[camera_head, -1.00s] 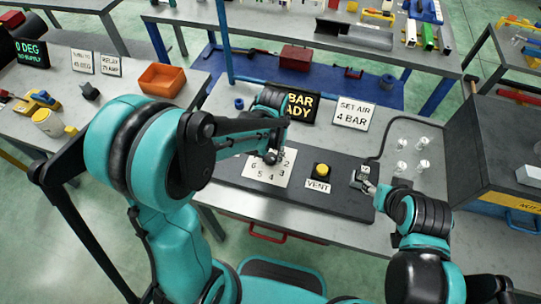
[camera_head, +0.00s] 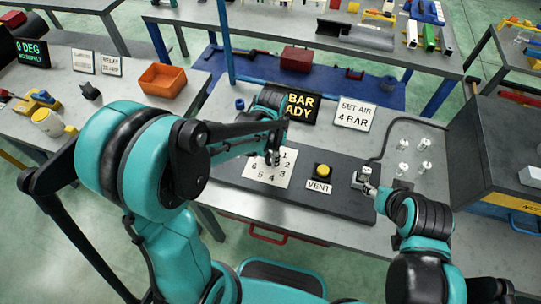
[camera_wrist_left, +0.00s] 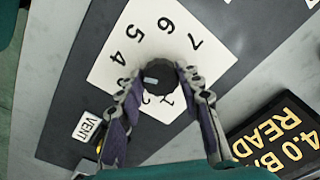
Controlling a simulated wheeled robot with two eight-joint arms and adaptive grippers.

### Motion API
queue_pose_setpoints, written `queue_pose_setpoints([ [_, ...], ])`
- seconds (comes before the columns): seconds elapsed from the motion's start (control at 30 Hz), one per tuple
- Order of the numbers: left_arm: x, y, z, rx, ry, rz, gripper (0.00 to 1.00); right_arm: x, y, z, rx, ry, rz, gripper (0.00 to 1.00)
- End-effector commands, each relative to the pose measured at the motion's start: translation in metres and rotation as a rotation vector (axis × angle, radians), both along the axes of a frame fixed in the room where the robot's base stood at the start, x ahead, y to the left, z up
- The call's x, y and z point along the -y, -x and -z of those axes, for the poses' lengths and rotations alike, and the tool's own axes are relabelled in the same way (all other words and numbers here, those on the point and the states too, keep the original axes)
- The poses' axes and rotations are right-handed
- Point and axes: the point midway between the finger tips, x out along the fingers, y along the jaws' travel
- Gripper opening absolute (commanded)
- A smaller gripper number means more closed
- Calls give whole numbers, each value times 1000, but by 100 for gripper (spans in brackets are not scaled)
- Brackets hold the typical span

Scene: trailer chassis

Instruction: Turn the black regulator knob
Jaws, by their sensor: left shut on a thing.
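The black regulator knob (camera_wrist_left: 157,84) sits on a white dial plate (camera_wrist_left: 112,75) with black numbers. It is round with a small pale mark, which lies on the side toward 3 and 4 in the left wrist view. My left gripper (camera_wrist_left: 160,82) is shut on the knob, one finger on each side. In the head view, my left gripper (camera_head: 272,160) is over the dial plate (camera_head: 262,178) and mostly hides the knob. My right gripper (camera_head: 369,189) is at a small grey fitting (camera_head: 361,178); its jaws are too small to read.
A yellow button (camera_head: 322,170) labelled VENT is right of the dial. Behind stand a display (camera_head: 300,106), reading 4.0 BAR READY in the wrist view, and a SET AIR 4 BAR sign (camera_head: 354,114). Several clear small posts (camera_head: 403,168) and a dark toolbox (camera_head: 495,150) are at right.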

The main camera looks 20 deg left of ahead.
Motion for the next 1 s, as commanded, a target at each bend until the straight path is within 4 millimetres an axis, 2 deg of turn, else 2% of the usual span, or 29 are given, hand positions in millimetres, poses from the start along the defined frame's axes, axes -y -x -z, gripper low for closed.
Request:
queue_pose_setpoints([
  [0.63,0,0,0,-1,1,46,6,0,0,0,0,0,0,46],
  [0.67,0,0,0,-1,1,46,43,0,0,0,0,0,0,46],
  [0.7,0,0,0,-1,1,46,54,0,0,0,0,0,0,46],
  [0.73,0,0,0,-1,1,46,56,0,0,0,0,0,0,46],
  [1.0,0,0,0,0,0,46,56,0,0,0,0,0,0,46],
])
